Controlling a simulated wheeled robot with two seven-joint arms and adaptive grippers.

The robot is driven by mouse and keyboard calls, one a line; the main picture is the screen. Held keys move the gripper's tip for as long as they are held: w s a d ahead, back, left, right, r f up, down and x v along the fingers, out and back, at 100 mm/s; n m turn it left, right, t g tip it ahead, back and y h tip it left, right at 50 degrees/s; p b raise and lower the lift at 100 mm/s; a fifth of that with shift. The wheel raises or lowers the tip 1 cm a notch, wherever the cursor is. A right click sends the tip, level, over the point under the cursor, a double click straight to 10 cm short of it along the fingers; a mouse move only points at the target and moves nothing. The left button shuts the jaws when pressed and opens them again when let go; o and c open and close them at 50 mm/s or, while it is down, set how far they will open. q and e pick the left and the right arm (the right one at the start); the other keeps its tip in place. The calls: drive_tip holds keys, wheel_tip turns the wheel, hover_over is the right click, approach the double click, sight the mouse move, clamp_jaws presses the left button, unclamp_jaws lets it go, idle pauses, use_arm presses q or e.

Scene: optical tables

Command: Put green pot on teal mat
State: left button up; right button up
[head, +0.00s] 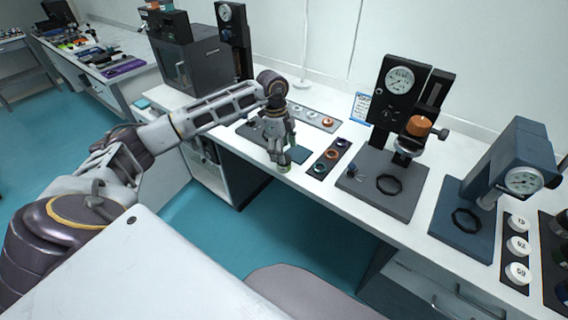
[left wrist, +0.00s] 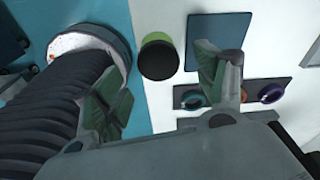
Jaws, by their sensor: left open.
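The green pot (head: 284,168) is small and round, and stands at the front edge of the white table, just under my left gripper. My left gripper (head: 279,156) is open and points down. The dark teal mat (head: 299,154) lies flat beside the pot, partly hidden by the gripper. In the left wrist view the mat (left wrist: 232,28) is right of the pot, partly covered by a finger. My right gripper is not in view.
A dark tray (head: 326,160) with several coloured rings lies right of the mat. Another tray (head: 315,118) with small round parts lies behind. A black gauge stand (head: 385,190) stands further right. The table's front edge is very close to the pot.

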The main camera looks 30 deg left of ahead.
use_arm(q)
drive_tip(key=shift+f, duration=0.15)
drive_tip(key=shift+d+f, duration=0.15)
drive_tip(key=shift+f, duration=2.4)
drive_tip(key=c, duration=1.2)
drive_tip(key=shift+r, duration=0.15)
drive_tip(key=shift+r, duration=4.9)
